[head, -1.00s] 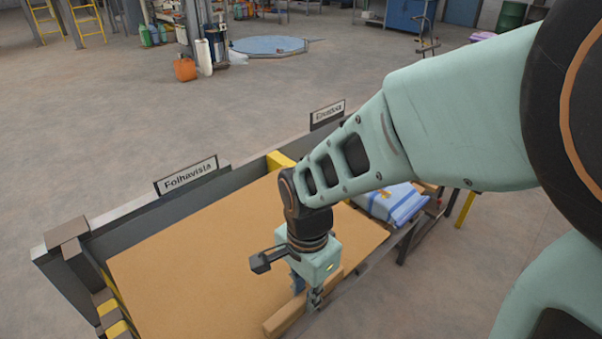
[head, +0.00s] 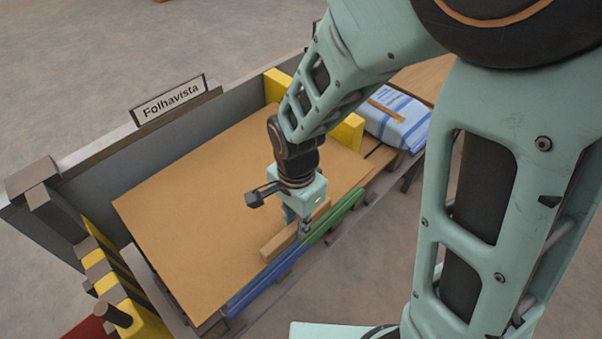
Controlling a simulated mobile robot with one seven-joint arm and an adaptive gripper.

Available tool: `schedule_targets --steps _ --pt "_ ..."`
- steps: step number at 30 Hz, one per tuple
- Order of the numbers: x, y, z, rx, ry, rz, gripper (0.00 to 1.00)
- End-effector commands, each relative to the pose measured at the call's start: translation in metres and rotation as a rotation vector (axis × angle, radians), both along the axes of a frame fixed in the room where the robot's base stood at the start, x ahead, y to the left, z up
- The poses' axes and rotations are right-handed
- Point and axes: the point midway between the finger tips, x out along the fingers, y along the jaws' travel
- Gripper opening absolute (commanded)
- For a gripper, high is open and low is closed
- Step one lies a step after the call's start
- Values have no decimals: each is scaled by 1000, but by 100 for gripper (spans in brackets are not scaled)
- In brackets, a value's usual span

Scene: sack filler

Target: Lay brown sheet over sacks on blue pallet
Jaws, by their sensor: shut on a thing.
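The brown sheet (head: 200,195) is a flat, stiff-looking board in the bay under the Folhavista sign. A light wooden bar (head: 277,246) lies along its near edge. My gripper (head: 304,229) points down at that edge and is shut on the bar. No blue pallet can be made out for certain; a blue strip (head: 262,288) and a green strip (head: 340,215) show along the bay's near side, below the sheet's edge.
The grey bay wall with the Folhavista sign (head: 168,100) stands behind the sheet. Yellow blocks (head: 347,131) stand at the bay's right end, and yellow-and-black parts (head: 103,270) at its left. Open floor (head: 120,45) lies beyond the wall.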

Motion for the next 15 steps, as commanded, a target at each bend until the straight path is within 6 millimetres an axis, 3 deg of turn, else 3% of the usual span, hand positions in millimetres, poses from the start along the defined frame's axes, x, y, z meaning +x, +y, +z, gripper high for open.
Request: schedule_targets --steps 15 --pt "20 24 -57 0 0 1 0"
